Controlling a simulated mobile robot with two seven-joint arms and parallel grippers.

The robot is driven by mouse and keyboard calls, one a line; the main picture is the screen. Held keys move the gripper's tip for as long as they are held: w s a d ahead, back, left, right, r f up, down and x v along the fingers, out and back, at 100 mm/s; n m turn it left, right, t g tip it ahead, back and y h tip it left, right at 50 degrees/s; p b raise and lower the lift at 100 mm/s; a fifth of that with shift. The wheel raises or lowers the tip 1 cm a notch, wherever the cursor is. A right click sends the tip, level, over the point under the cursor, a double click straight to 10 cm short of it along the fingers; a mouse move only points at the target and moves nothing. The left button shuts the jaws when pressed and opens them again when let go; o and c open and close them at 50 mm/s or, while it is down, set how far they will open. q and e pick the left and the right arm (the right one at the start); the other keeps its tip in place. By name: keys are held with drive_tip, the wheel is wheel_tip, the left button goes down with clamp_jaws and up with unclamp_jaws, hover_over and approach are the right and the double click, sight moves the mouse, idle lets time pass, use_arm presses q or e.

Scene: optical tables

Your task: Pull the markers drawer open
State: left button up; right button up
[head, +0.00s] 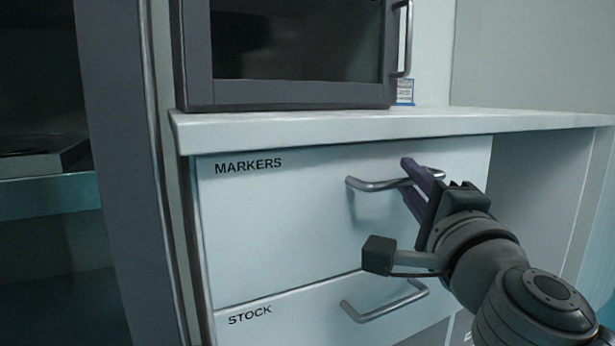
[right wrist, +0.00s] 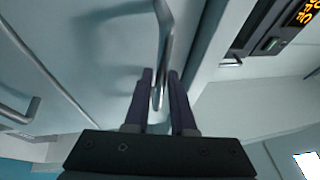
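The markers drawer (head: 280,225) is a pale front labelled MARKERS under the counter, and it looks shut, flush with its frame. Its curved metal bar handle (head: 366,185) sits right of centre and shows in the right wrist view (right wrist: 165,45). My right gripper (head: 410,178) is at the right part of this handle. Its two purple fingers lie on either side of the bar, in the right wrist view (right wrist: 161,75) too, with some gap left beside the bar. The fingers hide a little of the handle. My left gripper is out of view.
The stock drawer (head: 270,318) with its own handle (head: 385,303) is just below. A white counter (head: 300,126) overhangs the drawers and carries a dark glass-doored cabinet (head: 290,95). Open shelving (head: 50,195) stands at the left.

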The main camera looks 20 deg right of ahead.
clamp_jaws()
idle(1.0)
